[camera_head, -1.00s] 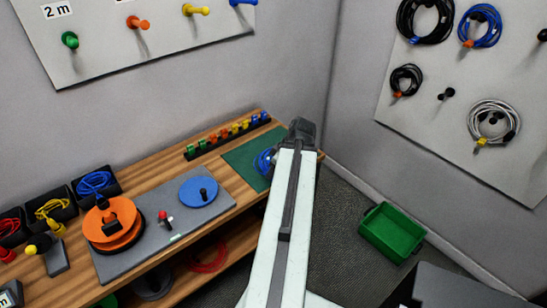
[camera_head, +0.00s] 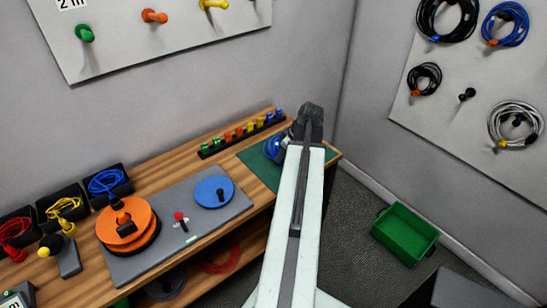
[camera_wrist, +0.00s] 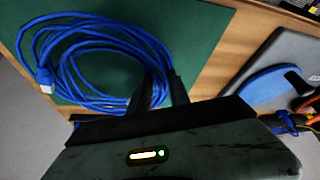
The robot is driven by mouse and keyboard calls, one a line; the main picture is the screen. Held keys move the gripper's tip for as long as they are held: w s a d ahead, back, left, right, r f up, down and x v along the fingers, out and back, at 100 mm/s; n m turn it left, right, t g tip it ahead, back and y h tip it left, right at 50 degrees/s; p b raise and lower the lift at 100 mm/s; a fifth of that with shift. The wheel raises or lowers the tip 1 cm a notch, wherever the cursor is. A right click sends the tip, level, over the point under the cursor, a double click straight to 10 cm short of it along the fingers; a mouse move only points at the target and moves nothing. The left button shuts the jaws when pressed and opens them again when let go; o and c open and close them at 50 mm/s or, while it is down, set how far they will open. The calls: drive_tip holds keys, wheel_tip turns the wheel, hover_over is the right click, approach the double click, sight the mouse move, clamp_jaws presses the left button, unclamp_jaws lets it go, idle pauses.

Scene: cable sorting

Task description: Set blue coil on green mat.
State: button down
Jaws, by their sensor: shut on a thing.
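The blue coil (camera_head: 272,147) is a bundle of blue cable at the right end of the wooden bench. In the wrist view the coil (camera_wrist: 85,55) lies across the green mat, with a pale connector at its left. The green mat (camera_head: 260,170) is a flat dark green sheet; its bare part also shows in the wrist view (camera_wrist: 190,30). My gripper (camera_wrist: 158,82) is shut on the coil's near right edge. I cannot tell whether the coil touches the mat or hangs just above it. In the head view my arm hides the fingers and part of the coil.
A rack of coloured clips (camera_head: 243,131) stands behind the mat. Left of the mat are a grey plate (camera_head: 180,236) with a blue disc (camera_head: 214,191) and an orange reel (camera_head: 127,222). A green crate (camera_head: 405,234) stands on the floor to the right.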

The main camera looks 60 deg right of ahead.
sight(281, 166)
drive_tip(key=shift+w+d, duration=0.3)
drive_tip(key=shift+w, duration=0.2)
wheel_tip(281, 166, down, 4)
drive_tip(key=b, duration=0.4)
drive_tip(key=shift+s+d, duration=0.15)
drive_tip(key=shift+w+r, duration=0.2)
drive_tip(key=shift+w, duration=0.15)
drive_tip(key=shift+f, duration=0.2)
drive_tip(key=c, duration=1.2)
unclamp_jaws()
drive_tip(key=shift+r, duration=0.1)
